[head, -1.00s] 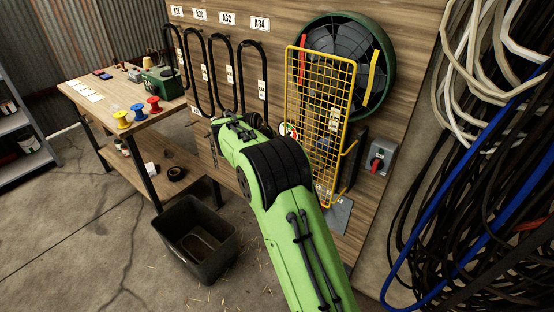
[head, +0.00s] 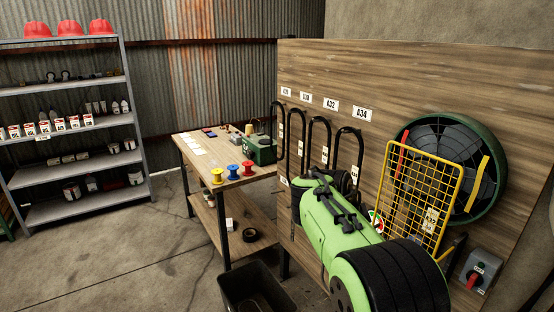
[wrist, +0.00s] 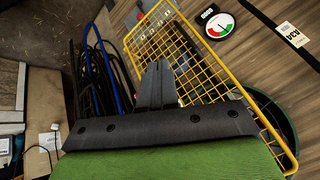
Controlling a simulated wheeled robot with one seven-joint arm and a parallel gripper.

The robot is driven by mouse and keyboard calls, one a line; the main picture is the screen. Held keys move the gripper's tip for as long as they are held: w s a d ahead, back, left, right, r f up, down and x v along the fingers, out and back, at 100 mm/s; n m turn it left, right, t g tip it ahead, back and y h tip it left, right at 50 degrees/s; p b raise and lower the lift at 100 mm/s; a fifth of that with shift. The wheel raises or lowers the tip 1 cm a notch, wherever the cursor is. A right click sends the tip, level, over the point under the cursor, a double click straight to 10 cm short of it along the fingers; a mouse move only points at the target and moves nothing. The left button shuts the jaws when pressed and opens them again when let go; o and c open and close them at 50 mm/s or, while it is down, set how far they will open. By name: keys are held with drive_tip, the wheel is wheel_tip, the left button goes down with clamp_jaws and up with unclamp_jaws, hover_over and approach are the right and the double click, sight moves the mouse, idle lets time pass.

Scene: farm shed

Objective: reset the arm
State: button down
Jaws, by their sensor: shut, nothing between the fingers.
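My green arm reaches toward the wooden panel (head: 440,70) in the head view. My gripper shows in the wrist view (wrist: 157,72) with its two dark fingers together and nothing between them. In the head view the fingers are hidden behind the arm. The yellow mesh guard (head: 420,195) stands in front of the green-rimmed fan (head: 455,165) on the panel. The guard also shows in the wrist view (wrist: 180,60), behind the fingers. A round dial gauge (wrist: 219,26) is on the panel in the wrist view.
A workbench (head: 205,170) with red, blue and yellow spools stands left of the panel. A black bin (head: 250,290) is on the floor below. A grey shelf (head: 75,130) with red helmets is at far left. A switch box (head: 477,271) is at right. The left floor is clear.

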drive_tip(key=s+r+n+y, duration=0.2)
drive_tip(key=s+r+n, duration=0.3)
drive_tip(key=s, duration=0.5)
drive_tip(key=s+a+f+n+y, duration=0.1)
drive_tip(key=s+a+f+n, duration=0.2)
drive_tip(key=s+n, duration=0.3)
drive_tip(key=s+a+f+n+t+y, duration=0.1)
drive_tip(key=s+n, duration=0.6)
drive_tip(key=s, duration=0.8)
drive_tip(key=a+f+y, duration=0.1)
drive_tip(key=a+f, duration=0.1)
drive_tip(key=a, duration=0.1)
drive_tip(key=shift+s+a+n+t+y, duration=0.15)
drive_tip(key=shift+a+n+t+y, duration=0.15)
drive_tip(key=shift+a, duration=0.05)
drive_tip(key=shift+d, duration=0.1)
